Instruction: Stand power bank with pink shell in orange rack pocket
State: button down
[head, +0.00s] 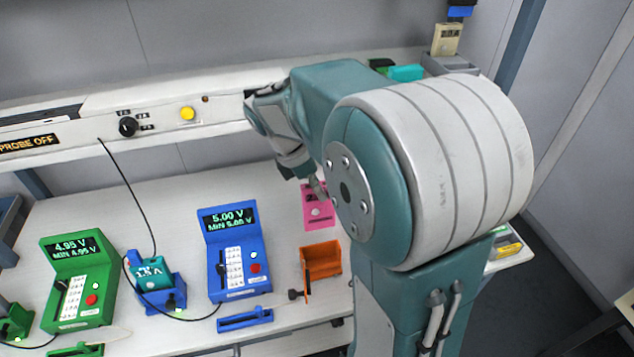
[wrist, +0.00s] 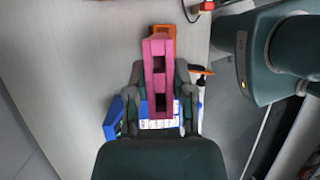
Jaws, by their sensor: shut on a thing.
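The power bank with the pink shell (head: 317,210) is held below my gripper (head: 309,183) in the head view. In the wrist view the pink power bank (wrist: 157,60) sits between the two fingers of my gripper (wrist: 161,76), with its narrow end facing the camera and dark openings in it. The orange rack (head: 321,258) stands on the bench just nearer than the power bank in the head view. In the wrist view the orange rack (wrist: 163,31) shows partly behind the pink shell. My arm hides part of the gripper in the head view.
A blue meter (head: 235,252) reading 5.00 V stands left of the rack. A blue cradle with a teal power bank (head: 152,274) and a green meter (head: 77,285) reading 4.95 V stand further left. A black knob (head: 294,295) is beside the rack. A shelf rail (head: 160,118) runs behind.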

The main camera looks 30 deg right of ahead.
aim_at(318, 227)
jog(key=f, duration=0.3)
jog(key=shift+s+a+f, duration=0.2)
jog(key=shift+s+f, duration=0.2)
jog(key=shift+f, duration=1)
jog(key=shift+s+a+f, duration=0.1)
jog(key=shift+s+f, duration=0.15)
jog(key=shift+f, duration=1.2)
jog(key=shift+s+f, duration=0.2)
jog(key=shift+f, duration=1.2)
jog(key=shift+c, duration=2)
grip_release()
jog(key=shift+r, duration=0.1)
jog(key=v, duration=1.1)
jog(key=shift+w+a+r, duration=0.2)
jog(key=shift+r, duration=0.1)
